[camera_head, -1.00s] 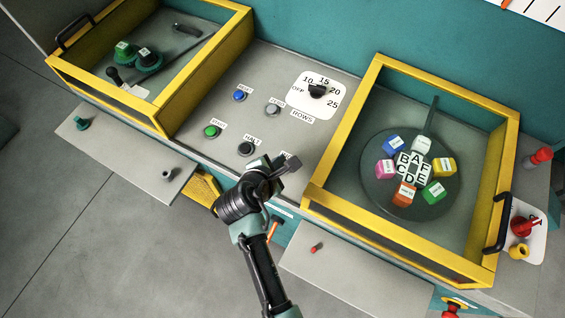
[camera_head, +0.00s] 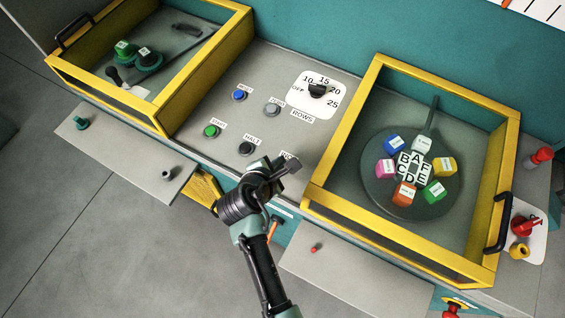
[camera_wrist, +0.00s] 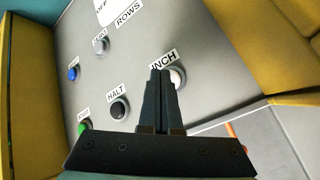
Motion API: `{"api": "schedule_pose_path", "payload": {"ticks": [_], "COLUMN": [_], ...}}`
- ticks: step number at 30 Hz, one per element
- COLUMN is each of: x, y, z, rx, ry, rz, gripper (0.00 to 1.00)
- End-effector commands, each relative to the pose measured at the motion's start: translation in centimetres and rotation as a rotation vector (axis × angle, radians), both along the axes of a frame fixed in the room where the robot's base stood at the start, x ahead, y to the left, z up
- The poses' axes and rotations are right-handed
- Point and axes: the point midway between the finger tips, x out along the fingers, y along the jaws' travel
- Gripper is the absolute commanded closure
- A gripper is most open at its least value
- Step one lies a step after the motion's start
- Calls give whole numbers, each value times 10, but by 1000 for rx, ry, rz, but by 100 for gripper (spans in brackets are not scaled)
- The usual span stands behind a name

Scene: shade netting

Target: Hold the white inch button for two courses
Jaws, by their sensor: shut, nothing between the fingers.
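The white inch button (camera_wrist: 178,77) shows in the wrist view just right of my fingertips, partly covered by them, below its INCH label (camera_wrist: 163,60). In the head view my gripper hides the button, and only part of the label (camera_head: 287,156) shows. My gripper (camera_head: 294,164) is shut and empty, over the front edge of the panel beside that label. In the wrist view the closed fingers (camera_wrist: 160,73) point at the panel, their tips overlapping the button's left side. I cannot tell whether they touch it.
The black halt button (camera_head: 246,149), green start button (camera_head: 211,131), grey button (camera_head: 272,110) and blue button (camera_head: 239,95) are nearby, below the rows dial (camera_head: 317,91). Yellow-framed enclosures stand left (camera_head: 200,70) and right (camera_head: 335,135) of the panel.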

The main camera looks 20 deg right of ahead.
Motion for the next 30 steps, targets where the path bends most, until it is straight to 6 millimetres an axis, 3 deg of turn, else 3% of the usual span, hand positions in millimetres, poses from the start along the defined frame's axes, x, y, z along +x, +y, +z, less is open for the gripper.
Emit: {"api": "schedule_pose_path", "payload": {"ticks": [30], "x": [0], "y": [0], "z": [-9], "rx": [0], "ry": [-1], "rz": [-1], "gripper": [100]}}
